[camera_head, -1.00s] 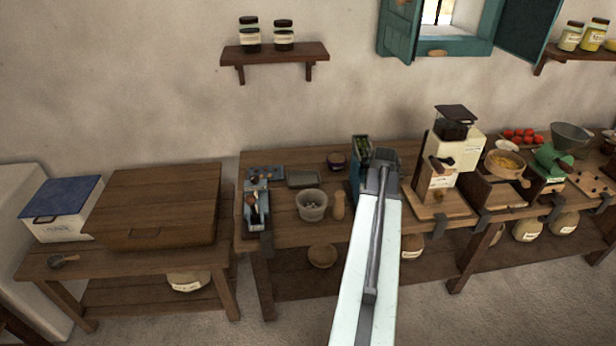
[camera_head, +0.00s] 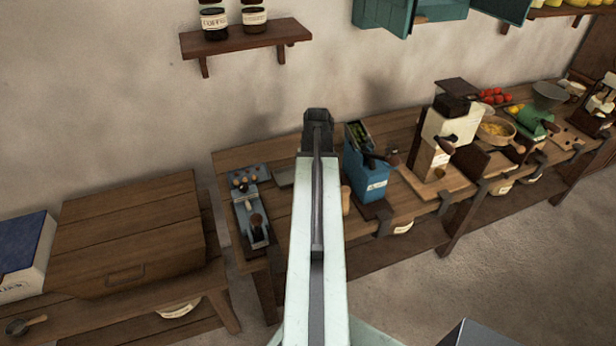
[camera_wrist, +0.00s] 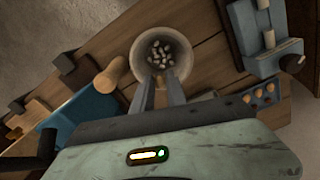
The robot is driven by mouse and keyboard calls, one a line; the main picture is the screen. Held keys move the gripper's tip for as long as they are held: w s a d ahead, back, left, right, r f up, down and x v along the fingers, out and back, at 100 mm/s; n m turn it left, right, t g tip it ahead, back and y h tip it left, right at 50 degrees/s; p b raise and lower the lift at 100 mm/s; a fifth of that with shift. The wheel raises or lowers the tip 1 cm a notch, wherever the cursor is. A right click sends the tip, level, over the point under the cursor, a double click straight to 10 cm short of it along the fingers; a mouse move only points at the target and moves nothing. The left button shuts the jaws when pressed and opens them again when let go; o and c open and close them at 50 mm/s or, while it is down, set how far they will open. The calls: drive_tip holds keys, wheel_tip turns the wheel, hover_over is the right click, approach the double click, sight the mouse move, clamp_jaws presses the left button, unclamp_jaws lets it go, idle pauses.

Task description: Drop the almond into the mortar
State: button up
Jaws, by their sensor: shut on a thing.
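The mortar (camera_wrist: 186,56) is a round pale bowl on the wooden bench, with several small pale pieces in its bottom. My arm hides it in the head view. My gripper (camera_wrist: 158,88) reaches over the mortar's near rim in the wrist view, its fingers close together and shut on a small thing. The almond itself is not clearly visible between the fingertips. In the head view my gripper (camera_head: 318,115) is above the bench, seen from behind.
A blue-grey tool with a lever (camera_head: 252,222) is at the bench's left end. A wooden chest (camera_head: 130,235) stands further left.

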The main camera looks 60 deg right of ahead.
drive_tip(key=f+b, duration=0.2)
drive_tip(key=a+f+b, duration=0.1)
drive_tip(key=f+b, duration=0.2)
drive_tip(key=shift+s+f, duration=0.1)
idle(0.7)
drive_tip(key=o, duration=0.9)
wheel_tip(320, 180, up, 9)
drive_tip(key=p, duration=0.9)
